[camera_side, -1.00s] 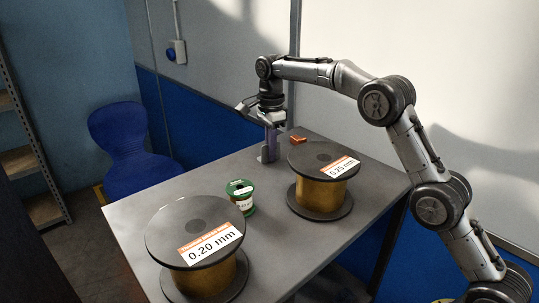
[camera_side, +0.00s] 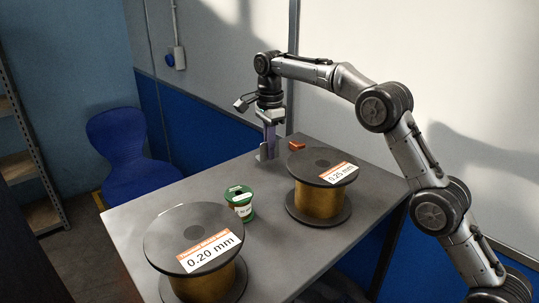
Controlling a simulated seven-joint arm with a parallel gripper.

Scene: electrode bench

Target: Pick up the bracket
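The bracket (camera_side: 269,147) is a small grey, slightly purple upright piece with a wider foot, near the far edge of the table. It stands upright; I cannot tell whether its foot touches the table. My gripper (camera_side: 270,119) points down directly over it, with the fingers at the bracket's upper end. The fingers overlap the top of the bracket in this view. They are small and partly hidden, so I cannot tell whether they are closed on it.
A small orange-red block (camera_side: 297,145) lies right of the bracket. A large wire spool (camera_side: 320,203) stands right of centre, another (camera_side: 193,284) at the front left, and a small green spool (camera_side: 240,212) between them. The grey table (camera_side: 140,213) is clear at left.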

